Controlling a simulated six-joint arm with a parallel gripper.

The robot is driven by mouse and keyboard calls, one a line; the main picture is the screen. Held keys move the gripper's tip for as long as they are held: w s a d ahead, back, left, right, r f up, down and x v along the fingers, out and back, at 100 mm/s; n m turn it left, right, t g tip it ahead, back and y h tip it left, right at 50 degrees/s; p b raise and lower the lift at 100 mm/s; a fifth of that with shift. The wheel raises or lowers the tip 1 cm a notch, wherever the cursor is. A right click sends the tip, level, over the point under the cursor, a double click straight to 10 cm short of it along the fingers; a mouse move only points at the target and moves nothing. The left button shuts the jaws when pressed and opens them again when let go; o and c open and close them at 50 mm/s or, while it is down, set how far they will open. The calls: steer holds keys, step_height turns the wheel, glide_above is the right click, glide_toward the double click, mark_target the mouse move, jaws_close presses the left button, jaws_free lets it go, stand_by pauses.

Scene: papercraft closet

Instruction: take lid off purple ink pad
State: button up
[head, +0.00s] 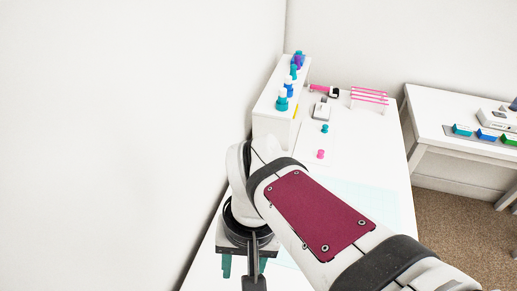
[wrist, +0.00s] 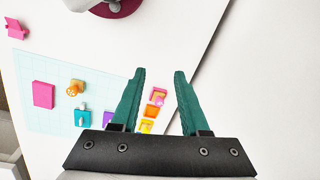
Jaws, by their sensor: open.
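My gripper (wrist: 160,73) has two teal fingers spread apart, with nothing between the fingertips but white table. In the wrist view, a small purple block (wrist: 109,117) lies on the pale blue grid mat, partly behind the left finger; it may be the purple ink pad. Whether a lid sits on it is too small to tell. The fingertips are apart from it, up and to the right in the picture. In the head view, my arm hides this part of the table, and my gripper shows only partly at the lower left.
A white shelf (head: 268,125) with bottles and a pink rack (head: 369,97) stand farther back. Walls are close on the left.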

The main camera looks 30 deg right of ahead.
steer(key=w+d+m, duration=0.1)
steer(key=w+d, duration=1.1)
steer(key=w+d+f+m+h, duration=0.1)
steer(key=w+d+f, duration=0.2)
steer(key=d, duration=0.4)
steer(key=w+d+f+h, duration=0.1)
steer(key=w+d+f, duration=0.15)
steer(key=d, duration=0.35)
steer(key=f, duration=1.5)
steer(key=shift+d+f, duration=0.25)
steer(key=shift+f, duration=0.05)
jaws_close()
